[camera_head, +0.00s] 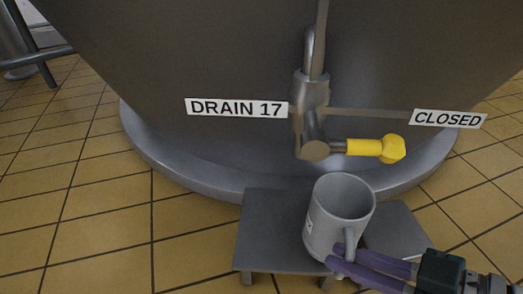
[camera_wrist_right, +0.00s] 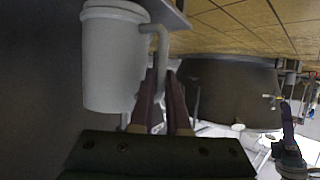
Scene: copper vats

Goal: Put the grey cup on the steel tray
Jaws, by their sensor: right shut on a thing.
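The grey cup (camera_head: 336,222) is upright in the head view, below the drain valve, over the right part of a dark grey low platform with short feet, which looks like the steel tray (camera_head: 268,230). My right gripper (camera_head: 338,256) is shut on the cup's handle, coming from the lower right. The right wrist view shows the cup (camera_wrist_right: 112,62) with its handle between the fingers (camera_wrist_right: 160,85). Whether the cup's base touches the platform cannot be told. What looks like my left gripper (camera_wrist_right: 287,112) shows far right in the wrist view; its jaws are unclear.
A large vat (camera_head: 220,60) stands behind, with a drain pipe (camera_head: 311,100) and a yellow-handled valve (camera_head: 375,148) just above the cup. Labels read DRAIN 17 (camera_head: 236,108) and CLOSED (camera_head: 447,118). Tiled floor (camera_head: 110,230) is clear to the left.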

